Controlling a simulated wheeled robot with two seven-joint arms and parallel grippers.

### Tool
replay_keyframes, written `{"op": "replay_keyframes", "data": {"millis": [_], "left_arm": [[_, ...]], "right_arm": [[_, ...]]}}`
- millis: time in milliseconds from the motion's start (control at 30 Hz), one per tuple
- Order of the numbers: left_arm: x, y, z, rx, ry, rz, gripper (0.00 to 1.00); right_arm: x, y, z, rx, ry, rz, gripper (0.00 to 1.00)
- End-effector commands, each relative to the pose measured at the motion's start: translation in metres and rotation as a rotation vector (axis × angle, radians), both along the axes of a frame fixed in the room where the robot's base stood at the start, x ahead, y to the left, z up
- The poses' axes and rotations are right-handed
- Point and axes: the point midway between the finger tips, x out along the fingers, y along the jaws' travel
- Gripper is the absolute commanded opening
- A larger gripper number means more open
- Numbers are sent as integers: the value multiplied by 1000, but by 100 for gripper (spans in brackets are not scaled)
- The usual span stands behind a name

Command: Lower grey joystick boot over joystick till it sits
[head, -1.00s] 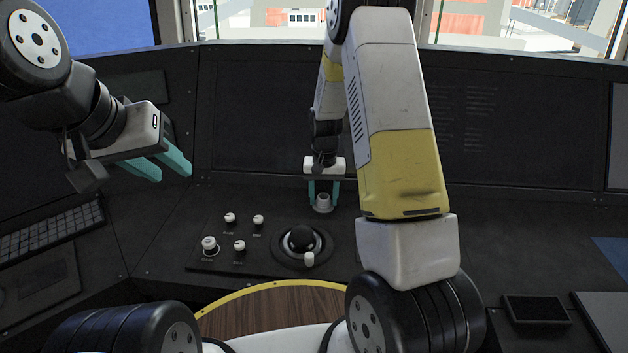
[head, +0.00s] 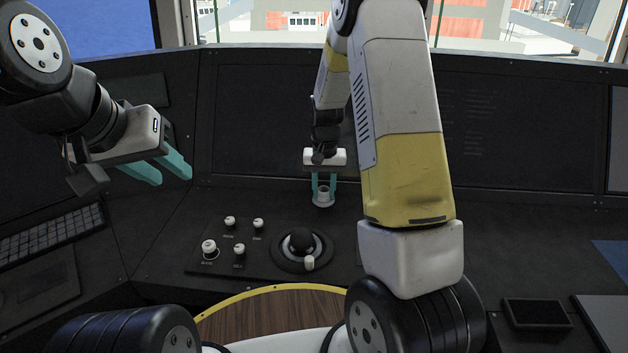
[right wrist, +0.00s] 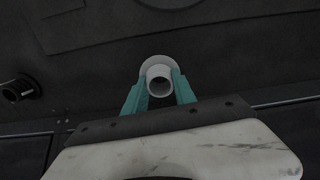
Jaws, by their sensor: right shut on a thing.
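The grey joystick boot (head: 323,197) is a short, ring-like piece with a wider rim, held between the teal fingertips of my right gripper (head: 323,188). In the right wrist view the boot (right wrist: 158,72) shows its round opening between the fingers (right wrist: 159,88). Whether it touches the console below is hard to tell. A black dome in a round base (head: 301,240), possibly the joystick, stands on the console nearer me and left of the boot; a small white knob (head: 309,263) is at its front. My left gripper (head: 162,168) is open and empty, above the console at left.
A panel with several white knobs (head: 239,247) lies left of the dome. A keyboard (head: 50,233) is at the far left. A small black tray-like item (head: 535,310) is at right. The console behind the boot rises as a dark upright panel (head: 260,110). A dark round fitting (right wrist: 18,90) shows in the right wrist view.

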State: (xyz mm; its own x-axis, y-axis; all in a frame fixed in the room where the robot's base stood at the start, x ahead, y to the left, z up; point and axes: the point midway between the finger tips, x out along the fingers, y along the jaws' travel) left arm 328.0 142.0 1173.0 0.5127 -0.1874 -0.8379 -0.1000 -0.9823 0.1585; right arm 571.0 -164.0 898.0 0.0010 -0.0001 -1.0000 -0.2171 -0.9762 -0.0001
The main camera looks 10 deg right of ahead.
Motion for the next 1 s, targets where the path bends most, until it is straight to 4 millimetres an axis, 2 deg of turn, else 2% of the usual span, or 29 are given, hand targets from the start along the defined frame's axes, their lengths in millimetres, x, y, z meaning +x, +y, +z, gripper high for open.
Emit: {"op": "replay_keyframes", "data": {"millis": [1000], "left_arm": [[0, 0, 0, 0, 0, 0, 36]], "right_arm": [[0, 0, 70, 1, -1, 0, 0]]}}
